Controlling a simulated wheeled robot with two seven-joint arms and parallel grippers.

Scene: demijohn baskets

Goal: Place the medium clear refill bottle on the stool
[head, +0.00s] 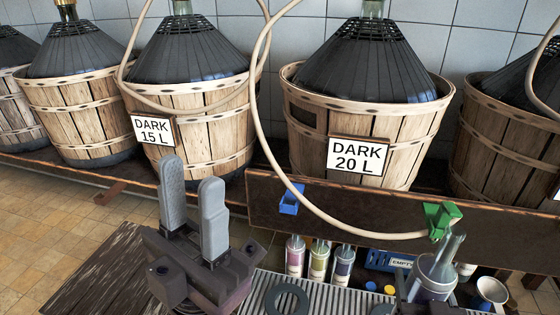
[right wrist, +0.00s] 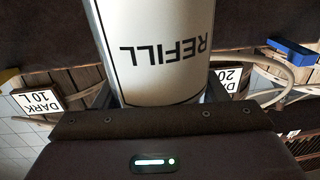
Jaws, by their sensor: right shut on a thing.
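The clear refill bottle (head: 434,272) is at the lower right of the head view, tilted a little, its neck just below a green clip. Its white label reading REFILL (right wrist: 155,50) fills the middle of the right wrist view, upside down. My right gripper (right wrist: 160,100) is shut on it; its fingers are mostly hidden. My left gripper (head: 192,172) is empty, its two grey fingers apart and pointing up. A dark slatted wooden top (head: 85,275) shows at the lower left; I cannot tell whether it is the stool.
Basketed demijohns stand behind, labelled DARK 15 L (head: 153,130) and DARK 20 L (head: 358,156). A hose (head: 330,222) runs to the green clip (head: 441,218) on a dark board.

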